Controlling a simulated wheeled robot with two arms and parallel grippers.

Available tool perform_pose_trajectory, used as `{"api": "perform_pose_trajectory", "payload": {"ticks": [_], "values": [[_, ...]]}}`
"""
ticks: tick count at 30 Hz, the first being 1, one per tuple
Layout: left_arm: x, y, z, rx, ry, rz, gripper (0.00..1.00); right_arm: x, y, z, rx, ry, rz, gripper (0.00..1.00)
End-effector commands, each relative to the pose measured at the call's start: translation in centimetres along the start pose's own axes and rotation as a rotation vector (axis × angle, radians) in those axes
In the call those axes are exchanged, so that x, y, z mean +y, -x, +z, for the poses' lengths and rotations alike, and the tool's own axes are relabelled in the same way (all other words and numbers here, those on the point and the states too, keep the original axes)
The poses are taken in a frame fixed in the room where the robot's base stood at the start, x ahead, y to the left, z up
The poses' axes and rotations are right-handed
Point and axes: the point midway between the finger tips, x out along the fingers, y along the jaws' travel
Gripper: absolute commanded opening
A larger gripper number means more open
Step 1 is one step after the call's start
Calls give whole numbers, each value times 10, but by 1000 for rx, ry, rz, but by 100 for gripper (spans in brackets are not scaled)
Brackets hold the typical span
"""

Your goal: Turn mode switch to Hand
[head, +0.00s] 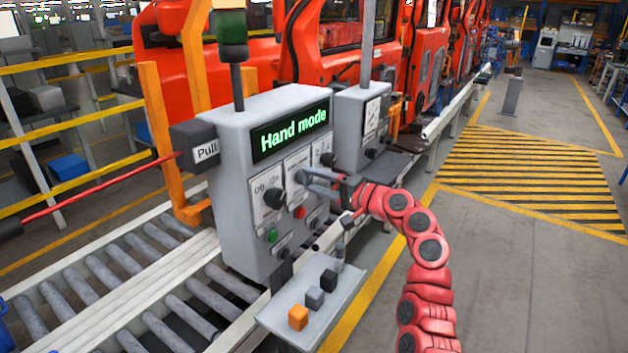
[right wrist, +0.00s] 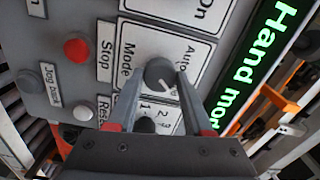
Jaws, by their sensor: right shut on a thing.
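The grey control box (head: 232,150) stands upright beside the conveyor, and its display (head: 290,132) reads "Hand mode" in green. The mode switch (right wrist: 160,73) is a dark round knob on a white plate marked "Mode" and "Auto". Its pale pointer line slants to the lower right in the right wrist view. The plate's other position label is hidden. My right gripper (right wrist: 158,82) has a finger on each side of the knob and is shut on it. In the head view my right gripper (head: 308,181) reaches the panel from the right. My left gripper is out of view.
A black off/on knob (head: 275,197), a red button (head: 300,212) and a green button (head: 271,236) sit near the mode switch. A small shelf (head: 328,311) with coloured blocks juts out below. Rollers (head: 125,260) lie left; the floor right is open.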

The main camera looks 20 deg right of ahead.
Motion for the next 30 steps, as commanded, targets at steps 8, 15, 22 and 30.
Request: {"api": "perform_pose_trajectory", "payload": {"ticks": [8, 15, 22, 30], "values": [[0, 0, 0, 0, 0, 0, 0, 0, 0, 0, 1, 1, 0, 73], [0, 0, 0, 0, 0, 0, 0, 0, 0, 0, 0, 1, 0, 81], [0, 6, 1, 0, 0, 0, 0, 2, 11, 0, 1, 3, -2, 81], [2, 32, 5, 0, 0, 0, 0, 6, 73, -1, 6, 3, 0, 81]]}}
